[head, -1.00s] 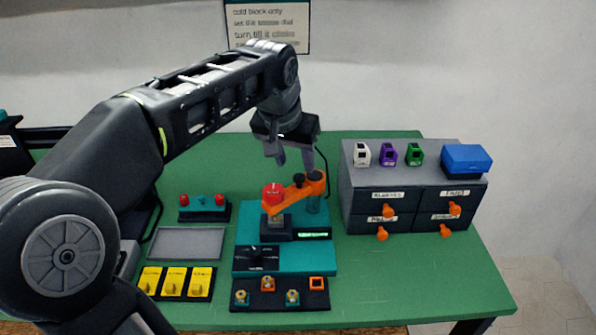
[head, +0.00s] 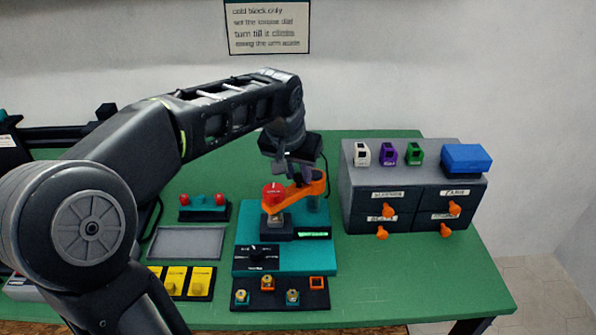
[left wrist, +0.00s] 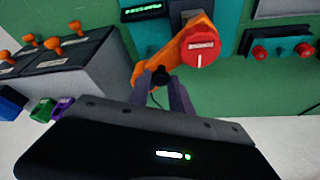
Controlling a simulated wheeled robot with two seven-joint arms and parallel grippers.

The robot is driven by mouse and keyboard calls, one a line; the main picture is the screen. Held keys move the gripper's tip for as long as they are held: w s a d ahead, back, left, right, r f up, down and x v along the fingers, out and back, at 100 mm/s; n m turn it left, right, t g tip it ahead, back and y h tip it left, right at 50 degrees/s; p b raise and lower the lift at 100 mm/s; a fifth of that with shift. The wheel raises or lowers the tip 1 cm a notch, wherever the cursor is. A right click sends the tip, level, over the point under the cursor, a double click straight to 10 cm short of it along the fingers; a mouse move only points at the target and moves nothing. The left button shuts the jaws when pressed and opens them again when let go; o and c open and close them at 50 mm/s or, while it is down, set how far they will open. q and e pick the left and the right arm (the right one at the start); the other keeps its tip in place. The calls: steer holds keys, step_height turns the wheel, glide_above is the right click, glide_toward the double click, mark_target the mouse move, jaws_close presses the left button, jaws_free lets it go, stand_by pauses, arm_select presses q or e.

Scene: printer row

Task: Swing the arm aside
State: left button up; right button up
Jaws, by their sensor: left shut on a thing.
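The orange swing arm (head: 312,189) sits over the teal machine base (head: 243,252), with a red dial (head: 274,193) at its near end. It also shows in the left wrist view (left wrist: 182,45), where the red dial (left wrist: 202,48) has a white mark. My left gripper (head: 291,178) is down at the orange arm. My right gripper is not in view.
A grey drawer unit (head: 358,180) with orange knobs stands on the right, with small coloured blocks and a blue box (head: 467,158) on top. A button box (head: 204,212), a grey tray (head: 187,243) and yellow blocks (head: 200,281) lie left of the machine. The green table's right front is clear.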

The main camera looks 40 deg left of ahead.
arm_select(q)
jaws_close()
stand_by(0.9)
